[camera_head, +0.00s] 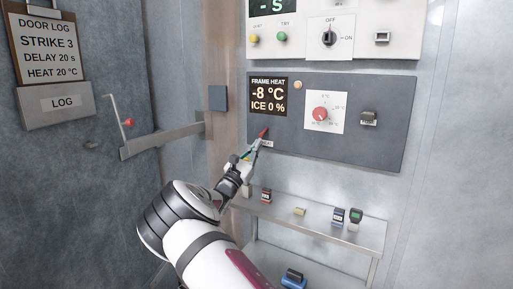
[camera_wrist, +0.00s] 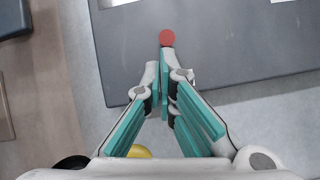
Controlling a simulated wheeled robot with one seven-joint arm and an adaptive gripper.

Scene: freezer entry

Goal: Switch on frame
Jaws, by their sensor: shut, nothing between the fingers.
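The dark grey frame heat panel (camera_head: 375,145) is on the wall, with a display (camera_head: 269,96) reading "FRAME HEAT -8 °C ICE 0 %". A small red-tipped switch lever (camera_head: 263,133) sticks out at the panel's lower left, above a small white label. My gripper (camera_head: 254,146) is shut and empty just below and left of the lever. In the wrist view the red tip (camera_wrist: 167,38) shows just beyond my closed fingertips (camera_wrist: 163,68); I cannot tell whether they touch. A red dial (camera_head: 320,113) sits on a white plate at the panel's middle.
A metal shelf (camera_head: 330,219) below the panel holds several small items. A door log board (camera_head: 45,50) and a latch bar with a red knob (camera_head: 128,122) are at left. A panel (camera_head: 395,40) with an OFF/ON knob is above.

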